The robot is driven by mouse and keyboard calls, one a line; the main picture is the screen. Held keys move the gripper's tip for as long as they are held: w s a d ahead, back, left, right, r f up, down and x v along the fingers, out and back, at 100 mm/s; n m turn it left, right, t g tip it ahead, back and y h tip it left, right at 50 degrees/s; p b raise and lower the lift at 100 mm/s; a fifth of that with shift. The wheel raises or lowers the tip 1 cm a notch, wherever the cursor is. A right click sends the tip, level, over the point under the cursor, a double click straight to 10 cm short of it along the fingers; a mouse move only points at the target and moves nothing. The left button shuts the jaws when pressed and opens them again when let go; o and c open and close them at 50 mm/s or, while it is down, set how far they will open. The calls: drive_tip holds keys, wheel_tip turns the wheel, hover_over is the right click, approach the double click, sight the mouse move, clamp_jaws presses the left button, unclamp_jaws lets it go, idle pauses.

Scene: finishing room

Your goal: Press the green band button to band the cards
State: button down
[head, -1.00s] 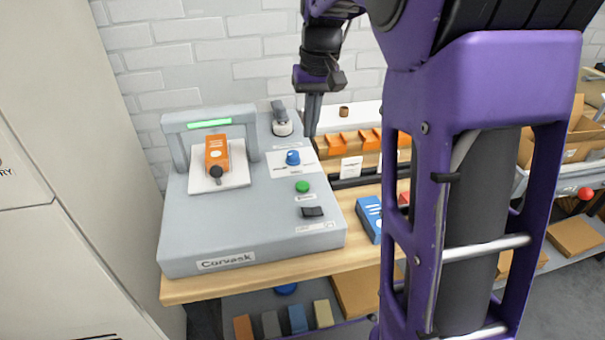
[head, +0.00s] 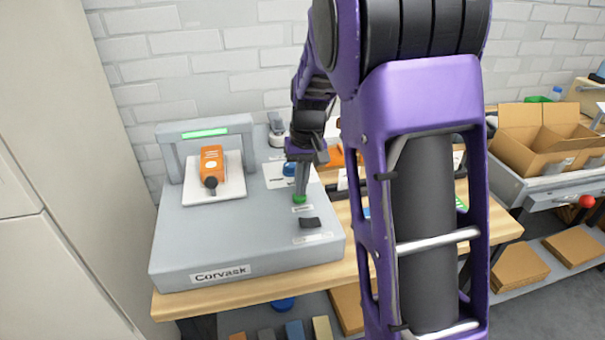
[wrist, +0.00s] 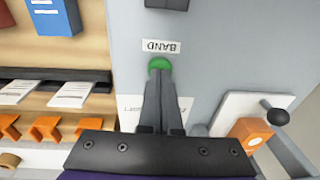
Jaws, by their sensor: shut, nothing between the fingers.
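The green band button (head: 300,199) sits on the top of the grey Corvask machine (head: 190,250), right of its middle. In the wrist view the green button (wrist: 159,63) shows beside a label reading BAND (wrist: 161,46). My gripper (head: 301,193) is shut and points down, its fingertips at the button and partly covering it. In the wrist view the shut fingertips (wrist: 160,76) overlap the button's near edge; I cannot tell whether it is pressed in. An orange card stack (head: 212,160) with a dark knob lies on the white plate (head: 228,189) under the machine's arch.
A black rocker switch (head: 309,223) is in front of the button, and a blue knob (head: 289,169) is behind it. The arch carries a lit green strip (head: 205,133). Orange holders (wrist: 46,128) and a blue box (wrist: 60,15) are beside the machine. Cardboard boxes (head: 545,140) stand at right.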

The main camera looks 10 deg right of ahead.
drive_tip(key=shift+f, duration=0.3)
drive_tip(key=shift+f+b, duration=0.35)
drive_tip(key=shift+f, duration=0.15)
drive_tip(key=shift+s+f, duration=0.15)
drive_tip(key=shift+f, duration=0.35)
wheel_tip(320, 180, up, 15)
drive_tip(key=d+p, duration=0.1)
drive_tip(key=p, duration=0.3)
drive_tip(key=shift+s+p, duration=0.3)
drive_tip(key=shift+f, duration=0.1)
